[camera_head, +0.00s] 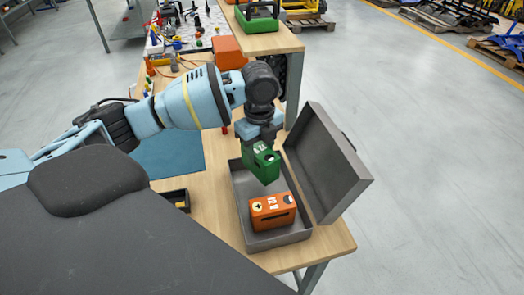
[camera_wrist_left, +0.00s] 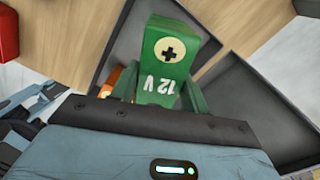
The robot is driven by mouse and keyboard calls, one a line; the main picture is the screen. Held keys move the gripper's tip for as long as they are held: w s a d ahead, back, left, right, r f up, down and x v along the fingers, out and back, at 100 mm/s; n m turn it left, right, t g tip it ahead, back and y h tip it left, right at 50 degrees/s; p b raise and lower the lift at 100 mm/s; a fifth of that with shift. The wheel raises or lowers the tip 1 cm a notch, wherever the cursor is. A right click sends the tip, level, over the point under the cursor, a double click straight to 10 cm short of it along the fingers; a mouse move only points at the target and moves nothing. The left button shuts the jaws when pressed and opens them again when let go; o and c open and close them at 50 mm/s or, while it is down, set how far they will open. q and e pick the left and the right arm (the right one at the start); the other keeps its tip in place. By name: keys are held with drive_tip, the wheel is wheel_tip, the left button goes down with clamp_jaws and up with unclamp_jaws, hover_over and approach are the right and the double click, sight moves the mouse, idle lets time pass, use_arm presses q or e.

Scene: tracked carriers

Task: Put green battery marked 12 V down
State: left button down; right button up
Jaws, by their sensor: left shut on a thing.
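The green battery (camera_head: 262,166) hangs in my left gripper (camera_head: 260,142) over the back part of an open grey case (camera_head: 239,194). In the left wrist view the green battery (camera_wrist_left: 172,68) shows its "12 V" marking and a round cream plus sign. The left gripper (camera_wrist_left: 158,112) is shut on it. An orange battery (camera_head: 272,212) sits in the front part of the case, and the green one partly hides it in the left wrist view (camera_wrist_left: 127,84). I cannot tell whether the green battery touches the case floor. My right gripper is not in view.
The grey case lid (camera_head: 326,165) stands open to the right. A blue mat (camera_head: 170,155) and a small black bin (camera_head: 176,198) lie left of the case. A raised wooden shelf (camera_head: 265,42) and an orange box (camera_head: 229,52) are behind.

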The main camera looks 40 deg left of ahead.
use_arm(q)
drive_tip(key=shift+f, duration=3.1)
drive_tip(key=shift+f, duration=0.1)
drive_tip(key=c, duration=0.7)
unclamp_jaws()
drive_tip(key=shift+f, duration=0.15)
wheel_tip(320, 180, up, 12)
drive_tip(key=shift+r, duration=0.1)
